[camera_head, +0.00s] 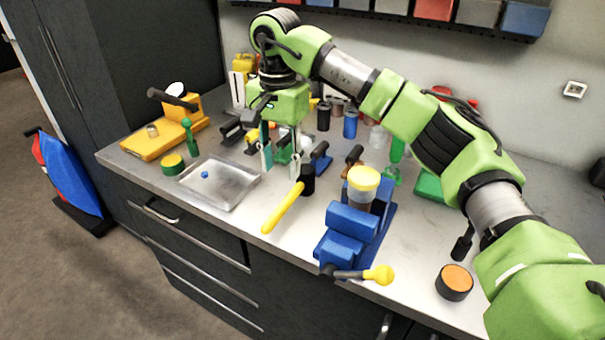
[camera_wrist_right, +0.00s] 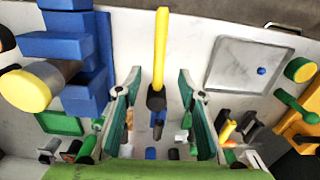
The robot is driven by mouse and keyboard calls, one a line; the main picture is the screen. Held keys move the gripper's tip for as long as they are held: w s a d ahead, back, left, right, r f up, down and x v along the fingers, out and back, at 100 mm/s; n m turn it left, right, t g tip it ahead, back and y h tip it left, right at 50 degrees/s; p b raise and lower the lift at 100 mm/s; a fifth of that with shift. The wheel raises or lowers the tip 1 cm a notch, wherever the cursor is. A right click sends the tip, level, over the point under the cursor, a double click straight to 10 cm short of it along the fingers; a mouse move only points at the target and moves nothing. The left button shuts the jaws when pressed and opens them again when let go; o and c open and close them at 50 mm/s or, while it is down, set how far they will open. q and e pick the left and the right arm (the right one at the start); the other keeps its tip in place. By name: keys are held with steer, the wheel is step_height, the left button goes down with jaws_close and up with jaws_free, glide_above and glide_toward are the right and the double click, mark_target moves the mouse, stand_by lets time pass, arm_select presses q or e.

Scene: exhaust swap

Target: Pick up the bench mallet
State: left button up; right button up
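The bench mallet (camera_head: 283,207) has a yellow handle and a dark head and lies on the grey worktop. Its handle points toward the front edge, and its head is toward the back. In the right wrist view the mallet (camera_wrist_right: 161,48) shows upright in the picture, its head between the two fingers. My right gripper (camera_head: 281,164) points down just behind and left of the mallet head. In the right wrist view the gripper (camera_wrist_right: 158,78) is open, with clear space on both sides of the mallet. My left gripper is not in view.
A blue vise (camera_head: 349,234) holding a yellow-capped cylinder stands right of the mallet. A metal tray (camera_head: 216,184) with a small blue piece lies to the left. Bottles and tools crowd the back. An orange-topped round tin (camera_head: 455,281) is at the right front.

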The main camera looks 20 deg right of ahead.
steer(key=p, duration=0.2)
glide_above(281, 207)
steer(key=f, duration=0.5)
steer(key=shift+d+f, duration=0.3)
steer(key=shift+d, duration=0.1)
steer(key=f, duration=0.1)
steer(key=f+p, duration=0.1)
steer(key=f, duration=0.2)
steer(key=shift+a+f, duration=0.1)
steer(key=shift+a, duration=0.2)
step_height(281, 207, down, 3)
steer(key=shift+a+f+p, duration=0.1)
steer(key=shift+p, duration=0.7)
steer(key=shift+w+f, duration=0.1)
steer(key=shift+f, duration=0.05)
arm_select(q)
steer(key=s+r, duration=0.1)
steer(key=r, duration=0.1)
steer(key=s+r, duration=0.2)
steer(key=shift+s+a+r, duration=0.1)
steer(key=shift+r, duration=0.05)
arm_select(e)
jaws_close()
